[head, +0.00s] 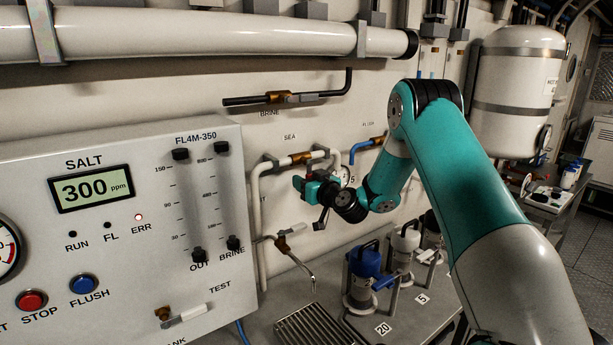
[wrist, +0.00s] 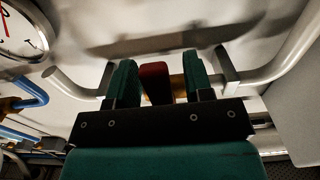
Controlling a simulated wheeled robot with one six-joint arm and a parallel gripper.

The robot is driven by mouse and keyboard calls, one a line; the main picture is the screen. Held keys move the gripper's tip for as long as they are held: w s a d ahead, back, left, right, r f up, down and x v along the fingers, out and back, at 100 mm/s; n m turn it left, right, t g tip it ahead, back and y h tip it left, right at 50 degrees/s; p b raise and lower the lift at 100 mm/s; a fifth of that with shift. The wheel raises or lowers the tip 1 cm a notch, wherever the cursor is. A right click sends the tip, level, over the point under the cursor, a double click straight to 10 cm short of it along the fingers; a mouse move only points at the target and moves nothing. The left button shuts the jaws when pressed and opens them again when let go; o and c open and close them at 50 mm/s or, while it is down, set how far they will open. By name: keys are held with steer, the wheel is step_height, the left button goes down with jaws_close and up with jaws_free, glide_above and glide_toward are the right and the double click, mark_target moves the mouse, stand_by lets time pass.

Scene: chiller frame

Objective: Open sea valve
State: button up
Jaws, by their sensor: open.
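The sea valve's brass body (head: 300,158) sits on a white pipe under the SEA label (head: 289,137) in the head view. My gripper (head: 306,184) is just below that valve, close to the wall. In the wrist view a red handle (wrist: 155,84) stands between the two green fingers of my open gripper (wrist: 165,76). Gaps show beside the handle, wider on its right. Part of the brass body (wrist: 178,88) shows behind it. In the head view my gripper and wrist hide most of the handle, so its angle is hard to tell.
A round gauge (head: 343,173) is right beside my wrist; it also shows in the wrist view (wrist: 17,32). The blue flush pipe (head: 355,151) is to the right. The brine valve (head: 280,97) is above. The grey control panel (head: 130,240) stands left, blue-topped filter housing (head: 364,262) below.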

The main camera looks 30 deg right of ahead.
jaws_close()
steer(key=shift+f, duration=0.1)
steer(key=d+n+b, duration=0.1)
steer(key=n+b, duration=0.2)
steer(key=b, duration=0.4)
steer(key=d+r+n+b, duration=0.1)
steer(key=n+b, duration=0.2)
steer(key=b, duration=0.4)
steer(key=d+n+b, duration=0.2)
steer(key=n+b, duration=0.1)
steer(key=b, duration=0.5)
steer(key=shift+w+r, duration=0.1)
steer(key=shift+r, duration=0.35)
